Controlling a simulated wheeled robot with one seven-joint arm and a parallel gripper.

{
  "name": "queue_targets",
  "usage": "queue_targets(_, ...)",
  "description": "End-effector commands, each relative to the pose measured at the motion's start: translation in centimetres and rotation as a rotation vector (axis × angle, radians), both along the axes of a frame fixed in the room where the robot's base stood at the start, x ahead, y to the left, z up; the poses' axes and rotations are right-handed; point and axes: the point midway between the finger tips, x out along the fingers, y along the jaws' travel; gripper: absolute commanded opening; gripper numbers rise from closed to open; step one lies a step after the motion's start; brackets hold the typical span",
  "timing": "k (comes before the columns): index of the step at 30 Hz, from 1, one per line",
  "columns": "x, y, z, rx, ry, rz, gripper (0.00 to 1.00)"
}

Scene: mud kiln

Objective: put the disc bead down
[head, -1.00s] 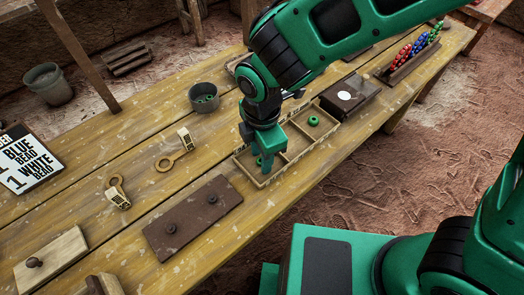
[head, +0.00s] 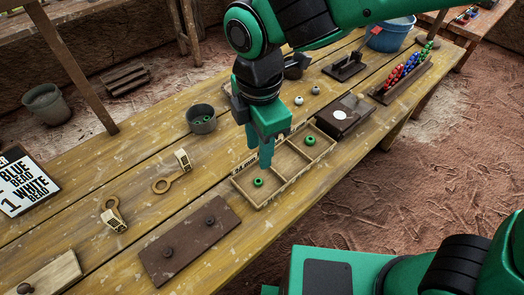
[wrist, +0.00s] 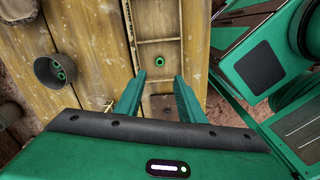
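A green disc bead (head: 258,182) with a dark centre hole lies flat in the near-left compartment of the wooden tray (head: 262,206). In the wrist view the bead (wrist: 160,58) lies just beyond my fingertips. Another green bead (head: 310,140) lies in the tray's far compartment. My gripper (head: 261,158) is above the near part of the tray, clear of the bead. In the wrist view my gripper (wrist: 163,85) has its two fingers spread apart with nothing between them.
A grey cup (head: 201,120) holding green beads stands left of the tray. A brown board (head: 190,243) with two knobs lies in front of it. A dark box (head: 346,117) stands beyond the tray. Wooden gauges (head: 163,186) and a bead rack (head: 402,80) are also on the table.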

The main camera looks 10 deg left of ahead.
Motion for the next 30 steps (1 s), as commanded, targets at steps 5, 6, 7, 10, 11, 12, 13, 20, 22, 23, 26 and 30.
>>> queue_targets(5, 0.0, 0.0, 0.4, 0.0, 0.0, 0.0, 0.36)
queue_targets(6, 0.0, 0.0, 0.4, 0.0, 0.0, 0.0, 0.36)
queue_targets(7, 0.0, 0.0, 0.4, 0.0, 0.0, 0.0, 0.36)
queue_targets(10, 0.1, -0.2, 0.4, -0.001, 0.0, -0.008, 0.36)
queue_targets(11, 0.3, -0.5, 0.4, -0.001, -0.001, -0.021, 0.36)
queue_targets(12, 0.8, -1.1, 0.5, -0.001, -0.002, -0.049, 0.36)
queue_targets(13, 1.3, -1.7, 0.6, -0.002, -0.004, -0.083, 0.36)
queue_targets(20, 6.5, -12.7, 1.8, -0.01, -0.018, -0.593, 0.36)
queue_targets(22, 7.4, -16.8, 2.2, -0.012, -0.021, -0.785, 0.36)
queue_targets(23, 7.6, -18.6, 2.3, -0.013, -0.02, -0.866, 0.36)
queue_targets(26, 7.7, -24.3, 2.6, -0.012, -0.022, -1.137, 0.36)
queue_targets(30, 6.3, -31.6, 2.8, -0.009, -0.018, -1.515, 0.36)
